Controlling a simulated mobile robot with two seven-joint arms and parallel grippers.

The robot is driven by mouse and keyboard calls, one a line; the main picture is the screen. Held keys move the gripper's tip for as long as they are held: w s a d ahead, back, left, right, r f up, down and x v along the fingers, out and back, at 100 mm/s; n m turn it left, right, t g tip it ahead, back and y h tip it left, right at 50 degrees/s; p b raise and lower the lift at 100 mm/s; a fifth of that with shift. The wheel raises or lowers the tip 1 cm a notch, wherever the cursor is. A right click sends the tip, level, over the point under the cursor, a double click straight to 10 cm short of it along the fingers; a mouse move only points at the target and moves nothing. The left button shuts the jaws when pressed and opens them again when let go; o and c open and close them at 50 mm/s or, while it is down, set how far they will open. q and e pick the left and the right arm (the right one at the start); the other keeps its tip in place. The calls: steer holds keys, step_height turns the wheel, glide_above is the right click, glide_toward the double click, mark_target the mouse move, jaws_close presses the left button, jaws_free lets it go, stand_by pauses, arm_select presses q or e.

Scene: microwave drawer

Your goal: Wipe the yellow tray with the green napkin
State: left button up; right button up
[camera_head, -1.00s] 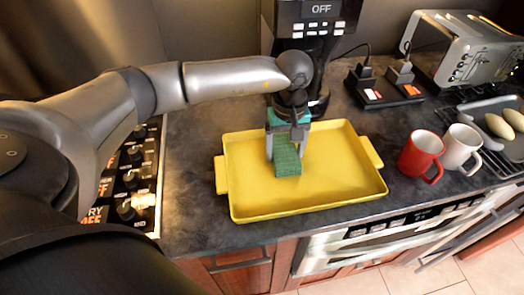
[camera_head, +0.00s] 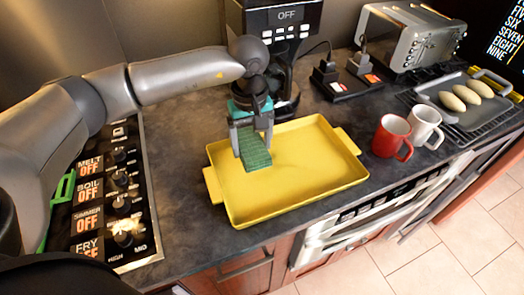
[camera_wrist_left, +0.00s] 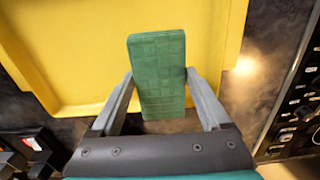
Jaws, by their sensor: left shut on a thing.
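The yellow tray (camera_head: 315,165) lies flat on the dark counter in the head view. It also fills the upper part of the left wrist view (camera_wrist_left: 85,60). My left gripper (camera_head: 252,140) is over the tray's back left part and is shut on the green napkin (camera_head: 256,155). The napkin looks like a stiff, checked green block between the two fingers in the left wrist view (camera_wrist_left: 158,75). Its lower end is at or just above the tray floor; I cannot tell whether it touches. My right gripper is not in view.
A red mug (camera_head: 390,137) and a white mug (camera_head: 424,126) stand right of the tray. A black coffee machine (camera_head: 285,50) is behind it. A stove control panel (camera_head: 115,200) is at the left. A toaster (camera_head: 410,38) and a grey pan (camera_head: 470,115) are at the right.

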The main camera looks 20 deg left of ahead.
arm_select(q)
steer(key=shift+r+p, duration=0.75)
steer(key=shift+r, duration=0.85)
